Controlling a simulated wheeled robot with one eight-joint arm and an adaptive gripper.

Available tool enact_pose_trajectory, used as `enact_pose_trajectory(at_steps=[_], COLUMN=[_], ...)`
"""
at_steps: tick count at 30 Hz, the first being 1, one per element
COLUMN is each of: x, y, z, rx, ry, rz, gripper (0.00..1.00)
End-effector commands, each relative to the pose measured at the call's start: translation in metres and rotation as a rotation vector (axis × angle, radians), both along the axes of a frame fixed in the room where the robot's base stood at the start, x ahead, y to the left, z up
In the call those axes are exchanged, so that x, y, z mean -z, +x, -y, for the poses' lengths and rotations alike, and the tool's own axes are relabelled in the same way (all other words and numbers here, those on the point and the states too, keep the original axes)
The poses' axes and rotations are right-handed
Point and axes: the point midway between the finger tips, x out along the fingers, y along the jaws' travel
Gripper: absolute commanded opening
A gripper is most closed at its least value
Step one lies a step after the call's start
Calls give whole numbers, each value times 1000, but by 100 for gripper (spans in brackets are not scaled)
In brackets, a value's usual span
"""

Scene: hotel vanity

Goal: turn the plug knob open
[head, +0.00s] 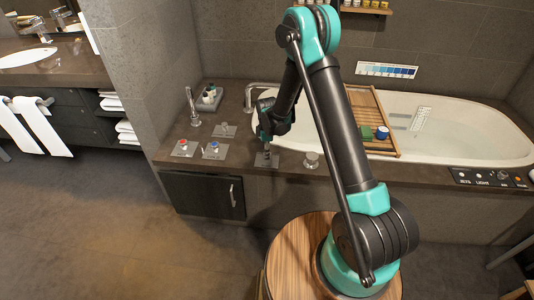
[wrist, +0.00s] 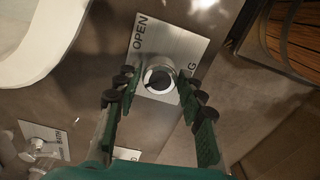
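The plug knob (wrist: 159,77) is a round metal knob with a dark centre on a square metal plate (wrist: 190,45). The plate reads OPEN on one edge; the other label is partly hidden and ends in G. In the head view the plate (head: 262,163) lies on the tub's dark ledge, with my gripper (head: 268,138) over it hiding the knob. In the wrist view my gripper (wrist: 157,84) has its fingers apart, one on each side of the knob. A narrow gap seems to show at each side; contact cannot be told.
Plates with a red knob (head: 183,146) and a blue knob (head: 214,147) lie to the left. A spout (head: 262,87) stands behind, and a bare metal knob (head: 311,160) to the right. A wooden tray (head: 388,112) spans the white bathtub (head: 465,140).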

Motion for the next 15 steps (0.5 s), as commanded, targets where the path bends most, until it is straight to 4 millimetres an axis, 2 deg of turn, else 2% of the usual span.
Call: enact_pose_trajectory(at_steps=[1,7,15], x=[0,0,0], y=[0,0,0], z=[0,0,0], rx=[0,0,26], ry=[0,0,0], rz=[0,0,0], gripper=[30,5,5])
